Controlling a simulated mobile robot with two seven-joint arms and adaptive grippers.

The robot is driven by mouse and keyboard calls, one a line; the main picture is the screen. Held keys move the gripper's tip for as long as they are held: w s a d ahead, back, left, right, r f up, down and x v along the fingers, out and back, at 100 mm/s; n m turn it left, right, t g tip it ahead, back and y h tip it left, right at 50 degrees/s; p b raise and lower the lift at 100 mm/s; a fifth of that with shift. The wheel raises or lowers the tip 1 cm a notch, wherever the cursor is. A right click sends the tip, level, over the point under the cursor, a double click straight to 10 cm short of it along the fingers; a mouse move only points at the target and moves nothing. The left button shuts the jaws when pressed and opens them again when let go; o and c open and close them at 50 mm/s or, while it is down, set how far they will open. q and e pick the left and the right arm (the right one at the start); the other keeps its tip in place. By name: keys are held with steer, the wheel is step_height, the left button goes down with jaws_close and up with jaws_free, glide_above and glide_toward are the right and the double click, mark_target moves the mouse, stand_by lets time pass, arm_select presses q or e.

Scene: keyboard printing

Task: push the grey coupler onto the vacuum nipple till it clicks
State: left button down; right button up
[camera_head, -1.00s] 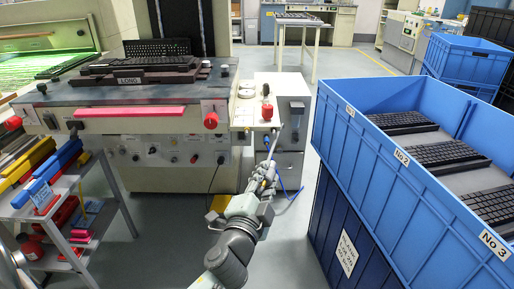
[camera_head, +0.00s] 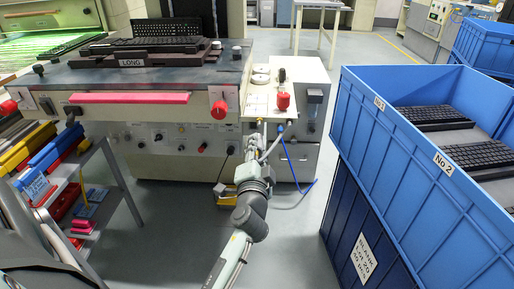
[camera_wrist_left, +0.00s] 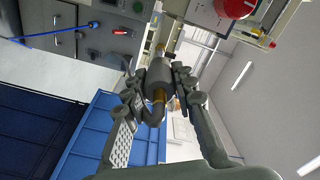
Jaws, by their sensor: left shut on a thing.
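The grey coupler (camera_wrist_left: 158,76) is a dark grey cylinder with a brass ring at its lower end in the left wrist view. My left gripper (camera_wrist_left: 166,88) is shut on it, one finger on each side. In the head view my left gripper (camera_head: 259,157) is small, below the right end of the printing machine. Whether the two touch or are fully joined cannot be told. My right gripper is out of view.
The printing machine (camera_head: 155,88) has a red knob (camera_head: 283,101) above my gripper. A blue hose (camera_head: 291,166) hangs beside a grey cabinet. A blue crate (camera_head: 400,150) with keyboards stands at right, a tool cart (camera_head: 128,186) at left.

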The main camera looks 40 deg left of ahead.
mark_target(259, 126)
arm_select(q)
steer(key=shift+x, duration=2)
steer(key=shift+w+a, duration=0.2)
steer(key=shift+w, duration=0.15)
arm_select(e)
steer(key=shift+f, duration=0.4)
arm_select(q)
steer(key=shift+w+a, duration=0.2)
steer(key=shift+w, duration=0.15)
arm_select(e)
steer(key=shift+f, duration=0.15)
arm_select(q)
steer(key=shift+w+a, duration=0.1)
steer(key=shift+w, duration=0.05)
steer(key=shift+x, duration=1)
steer(key=c, duration=1.2)
jaws_free()
steer(key=shift+o, duration=0.2)
